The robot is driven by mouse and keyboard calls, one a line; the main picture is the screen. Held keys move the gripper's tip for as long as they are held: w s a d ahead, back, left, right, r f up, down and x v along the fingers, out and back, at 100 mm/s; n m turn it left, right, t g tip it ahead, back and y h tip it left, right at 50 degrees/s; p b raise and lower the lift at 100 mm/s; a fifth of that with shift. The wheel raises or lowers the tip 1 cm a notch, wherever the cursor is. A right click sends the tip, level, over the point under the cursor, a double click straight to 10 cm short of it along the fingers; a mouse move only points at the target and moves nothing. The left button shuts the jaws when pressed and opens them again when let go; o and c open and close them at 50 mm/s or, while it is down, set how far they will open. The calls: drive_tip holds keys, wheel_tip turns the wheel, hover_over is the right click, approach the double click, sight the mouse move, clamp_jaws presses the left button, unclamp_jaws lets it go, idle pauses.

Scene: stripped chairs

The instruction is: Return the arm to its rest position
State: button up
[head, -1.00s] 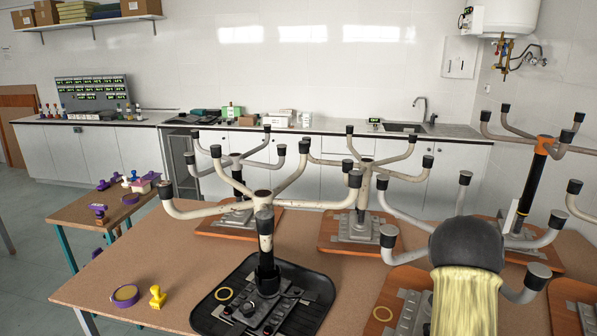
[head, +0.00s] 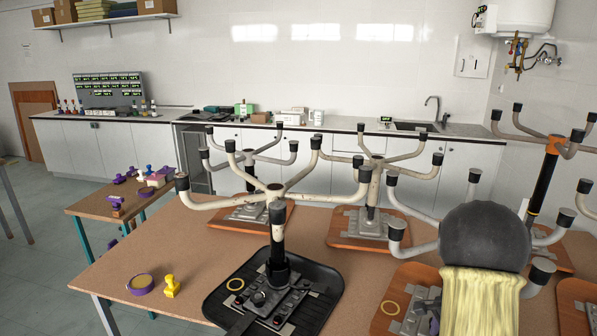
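Neither my arm nor my gripper shows in the head view, so its position and whether it is open cannot be seen. The nearest stripped chair base (head: 277,218) stands upright on its post, with pale curved arms ending in black caps. Its post rises from a black tray (head: 224,300) on the brown table. More chair bases stand behind it and to the right on wooden boards, one with a black post and orange collar (head: 553,145).
A dark ball with pale yellow strands (head: 485,237) hides part of the table (head: 165,245) at right. A yellow stamp (head: 172,286) and purple-edged roll (head: 140,284) lie at the table's left. A side table (head: 95,205) stands left, with open floor (head: 40,280) nearby. A counter (head: 110,150) lines the wall.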

drive_tip(key=s+a+r+n+t, duration=0.1)
drive_tip(key=s+a+r+n, duration=0.2)
drive_tip(key=s+a+n, duration=0.3)
drive_tip(key=s+a+r+n+t, duration=0.1)
drive_tip(key=s+a+r+n, duration=0.3)
drive_tip(key=a+n, duration=0.7)
drive_tip(key=s+a, duration=0.2)
drive_tip(key=a, duration=0.1)
drive_tip(key=shift+s+a+r, duration=0.2)
drive_tip(key=shift+s+a, duration=0.1)
drive_tip(key=shift+a, duration=0.1)
idle(0.3)
